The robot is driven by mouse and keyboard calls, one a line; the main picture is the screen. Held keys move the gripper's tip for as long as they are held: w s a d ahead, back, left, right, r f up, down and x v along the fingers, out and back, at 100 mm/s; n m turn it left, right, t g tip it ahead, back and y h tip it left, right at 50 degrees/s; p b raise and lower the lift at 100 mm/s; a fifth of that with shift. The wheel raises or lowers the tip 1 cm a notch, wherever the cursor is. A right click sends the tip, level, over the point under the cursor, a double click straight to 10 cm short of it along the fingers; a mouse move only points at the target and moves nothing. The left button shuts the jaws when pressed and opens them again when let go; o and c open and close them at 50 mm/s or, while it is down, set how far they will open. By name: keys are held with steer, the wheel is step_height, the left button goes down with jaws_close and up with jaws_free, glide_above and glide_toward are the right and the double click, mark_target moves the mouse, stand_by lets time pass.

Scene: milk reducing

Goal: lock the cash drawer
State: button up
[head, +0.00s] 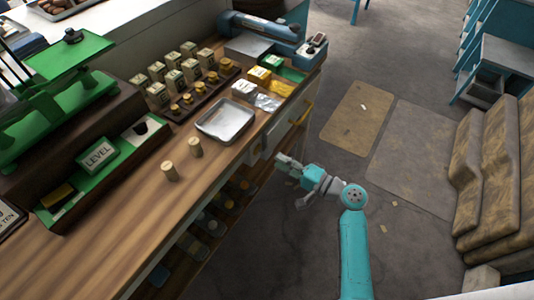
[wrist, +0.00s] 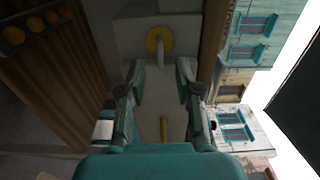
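In the wrist view a pale grey drawer front (wrist: 132,38) faces me, which looks like the cash drawer. A round brass lock (wrist: 159,38) sits on it, with a grey key-like piece (wrist: 160,54) sticking out. My gripper (wrist: 160,76) is open, its two fingers apart on either side below the lock. Nothing shows between the fingertips, and they look short of the key. A yellow bar, perhaps a handle (wrist: 163,129), shows lower between the fingers. In the head view my gripper (head: 281,162) is beside the counter's front; the lock cannot be made out there.
The wooden counter (head: 135,215) holds a metal tray (head: 225,119), weights, a green scale (head: 70,85) and a blue device (head: 262,27). Open shelves (head: 210,223) with goods lie under it.

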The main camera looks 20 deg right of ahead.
mark_target(267, 154)
steer(key=shift+x, duration=3)
steer(key=shift+s, duration=0.1)
jaws_close()
